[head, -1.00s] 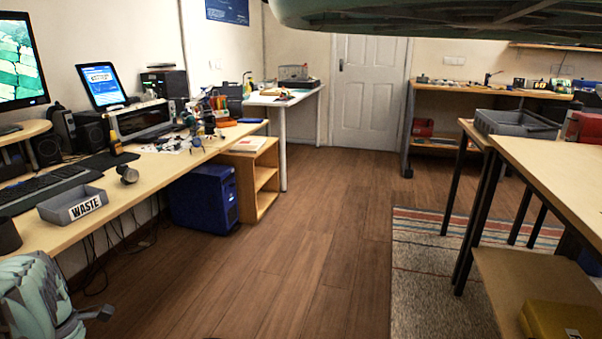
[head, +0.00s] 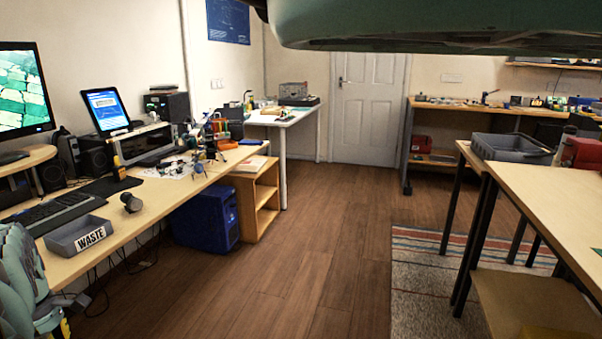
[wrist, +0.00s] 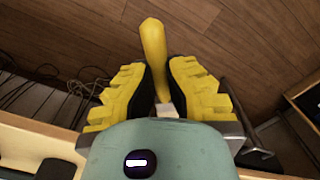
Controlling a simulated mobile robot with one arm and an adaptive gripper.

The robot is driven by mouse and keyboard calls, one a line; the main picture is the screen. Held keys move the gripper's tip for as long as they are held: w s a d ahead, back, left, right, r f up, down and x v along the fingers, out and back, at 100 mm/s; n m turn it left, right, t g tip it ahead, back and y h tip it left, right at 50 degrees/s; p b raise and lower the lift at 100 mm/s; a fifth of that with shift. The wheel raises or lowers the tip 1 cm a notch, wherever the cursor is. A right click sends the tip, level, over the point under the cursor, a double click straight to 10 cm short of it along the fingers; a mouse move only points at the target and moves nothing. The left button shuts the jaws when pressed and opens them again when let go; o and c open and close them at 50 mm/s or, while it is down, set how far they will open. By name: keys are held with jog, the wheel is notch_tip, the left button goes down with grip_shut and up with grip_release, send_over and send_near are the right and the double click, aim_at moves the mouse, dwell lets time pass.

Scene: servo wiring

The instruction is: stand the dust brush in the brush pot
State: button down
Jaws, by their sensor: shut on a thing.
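My gripper (wrist: 158,78) is shut on a long yellow handle (wrist: 153,45), which I take to be the dust brush. The handle sticks out beyond the fingertips, and a small pale part shows between the finger bases. Floorboards lie behind it in the wrist view. In the head view my arm is at the lower left, by the near end of the desk, with only a bit of yellow showing; the brush cannot be made out there. I cannot tell the brush pot for certain; holders with coloured tools (head: 222,127) stand at the desk's far end.
The desk (head: 150,205) runs along the left with a grey WASTE tray (head: 80,238), a keyboard (head: 55,212), a monitor and a tablet (head: 106,110). A blue box (head: 207,215) stands underneath. The wooden floor (head: 300,265) in the middle is clear. A table (head: 545,185) stands right.

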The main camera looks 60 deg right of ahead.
jog(key=shift+m, duration=0.6)
jog(key=shift+w+a+r+p, duration=0.2)
jog(key=shift+r+p, duration=0.2)
jog(key=shift+r, duration=0.45)
jog(key=shift+w+a+r+p, duration=0.15)
jog(key=shift+w+r+p, duration=0.2)
jog(key=shift+r, duration=0.55)
jog(key=shift+w+a+r+p, duration=0.15)
jog(key=shift+r+p, duration=0.3)
jog(key=shift+r, duration=0.4)
jog(key=a+r+m+p, duration=0.2)
jog(key=r+m+p, duration=0.1)
jog(key=r+p, duration=1.7)
jog(key=a+r+m+p, duration=0.3)
jog(key=r+p, duration=1.8)
jog(key=r, duration=1.4)
jog(key=a+r+m+p, duration=0.2)
jog(key=r+m+p, duration=0.2)
jog(key=r+p, duration=1.6)
notch_tip(320, 180, up, 8)
jog(key=shift+s+a+f+p, duration=0.1)
jog(key=shift+s+a+p, duration=0.2)
jog(key=shift+s+p, duration=0.1)
